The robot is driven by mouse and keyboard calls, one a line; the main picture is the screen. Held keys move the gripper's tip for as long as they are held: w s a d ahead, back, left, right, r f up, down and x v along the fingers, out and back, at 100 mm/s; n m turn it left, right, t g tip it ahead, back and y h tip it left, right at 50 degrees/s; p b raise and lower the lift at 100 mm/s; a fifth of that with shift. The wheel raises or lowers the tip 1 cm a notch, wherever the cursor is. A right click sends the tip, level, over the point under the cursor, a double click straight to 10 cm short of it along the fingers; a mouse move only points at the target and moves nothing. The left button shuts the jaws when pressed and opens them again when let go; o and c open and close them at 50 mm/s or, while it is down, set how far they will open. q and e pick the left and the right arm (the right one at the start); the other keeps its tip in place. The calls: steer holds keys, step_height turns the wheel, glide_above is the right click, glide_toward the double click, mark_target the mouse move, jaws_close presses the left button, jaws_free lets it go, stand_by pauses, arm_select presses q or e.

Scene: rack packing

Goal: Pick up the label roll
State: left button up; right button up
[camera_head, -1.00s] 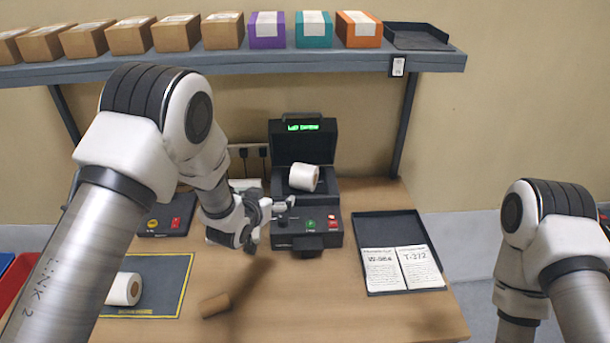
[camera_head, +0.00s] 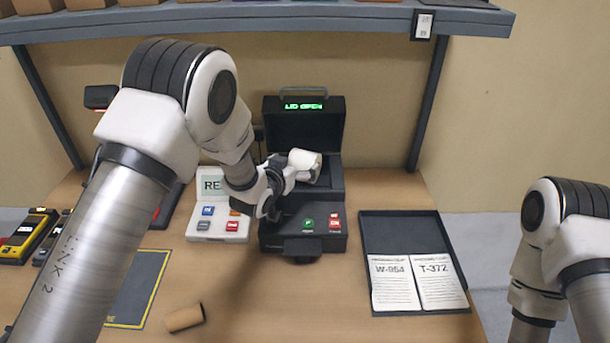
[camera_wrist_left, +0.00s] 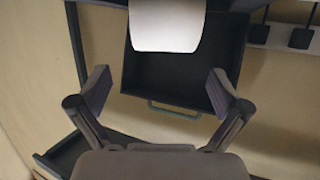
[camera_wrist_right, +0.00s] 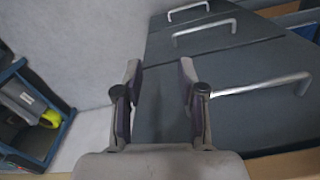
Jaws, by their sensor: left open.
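The white label roll (camera_head: 304,163) sits at the open bay of the black label printer (camera_head: 305,215), whose lid stands up with a green "LID OPEN" display. My left gripper (camera_head: 290,172) is right at the roll in the head view and partly overlaps it. In the left wrist view, the open left gripper (camera_wrist_left: 160,85) has a finger to each side, and the white roll (camera_wrist_left: 166,25) lies beyond the tips, centred between them.
A brown cardboard core (camera_head: 185,318) lies on the table near a dark mat (camera_head: 137,290). A small white device (camera_head: 218,222) stands left of the printer. A black tray (camera_head: 412,236) with two printed sheets is to the right. A shelf (camera_head: 270,17) spans above.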

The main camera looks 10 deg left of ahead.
mark_target(304, 154)
arm_select(q)
steer(key=p+x, duration=0.2)
steer(key=x, duration=0.1)
steer(key=p+x, duration=0.2)
steer(key=x, duration=0.2)
steer(key=shift+w+a+r, duration=0.1)
steer(key=shift+a, duration=0.15)
steer(key=shift+w+f, duration=0.3)
steer(key=shift+w, duration=0.05)
steer(key=shift+s+r, duration=0.15)
steer(key=shift+s, duration=0.05)
steer(key=c, duration=1.4)
steer(key=shift+w, duration=0.1)
steer(key=shift+c, duration=0.7)
steer(key=shift+r+b, duration=0.1)
steer(key=shift+b, duration=0.2)
